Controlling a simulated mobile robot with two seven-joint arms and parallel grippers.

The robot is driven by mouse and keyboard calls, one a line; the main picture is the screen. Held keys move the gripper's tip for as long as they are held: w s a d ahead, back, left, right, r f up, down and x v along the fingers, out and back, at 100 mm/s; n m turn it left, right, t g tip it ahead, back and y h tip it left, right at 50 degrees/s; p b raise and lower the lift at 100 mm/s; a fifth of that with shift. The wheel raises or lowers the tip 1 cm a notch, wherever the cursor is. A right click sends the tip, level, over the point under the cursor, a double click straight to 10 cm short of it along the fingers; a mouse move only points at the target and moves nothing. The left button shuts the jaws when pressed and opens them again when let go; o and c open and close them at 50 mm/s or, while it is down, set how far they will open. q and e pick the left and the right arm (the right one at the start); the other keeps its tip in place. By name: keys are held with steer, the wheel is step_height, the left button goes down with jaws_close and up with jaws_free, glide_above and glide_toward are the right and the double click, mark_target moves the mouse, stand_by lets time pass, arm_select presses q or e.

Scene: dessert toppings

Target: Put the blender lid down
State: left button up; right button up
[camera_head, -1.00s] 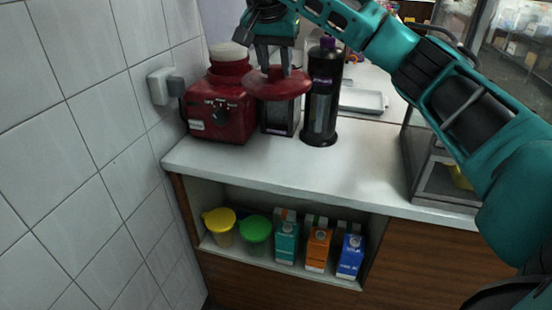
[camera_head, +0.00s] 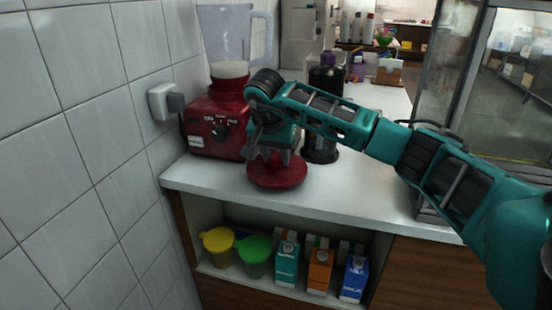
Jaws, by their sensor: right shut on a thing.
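The blender lid (camera_head: 277,174) is a dark red disc, low at the front left of the white counter (camera_head: 345,195). It looks to be on or just above the counter; I cannot tell if it touches. My right gripper (camera_head: 271,155) points down over the lid's middle and is shut on its top. The red blender (camera_head: 214,125) stands behind and to the left, its clear jug (camera_head: 226,38) open at the top. My left gripper is not in view.
A black bottle (camera_head: 322,140) stands close behind the lid, partly hidden by my right arm. A glass-sided case (camera_head: 455,75) is at the right. Below the counter, a shelf holds yellow and green lidded cups (camera_head: 254,252) and several cartons (camera_head: 320,265).

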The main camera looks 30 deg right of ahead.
steer(key=shift+f, duration=0.35)
steer(key=shift+f, duration=0.2)
steer(key=o, duration=1.2)
steer(key=shift+r, duration=0.1)
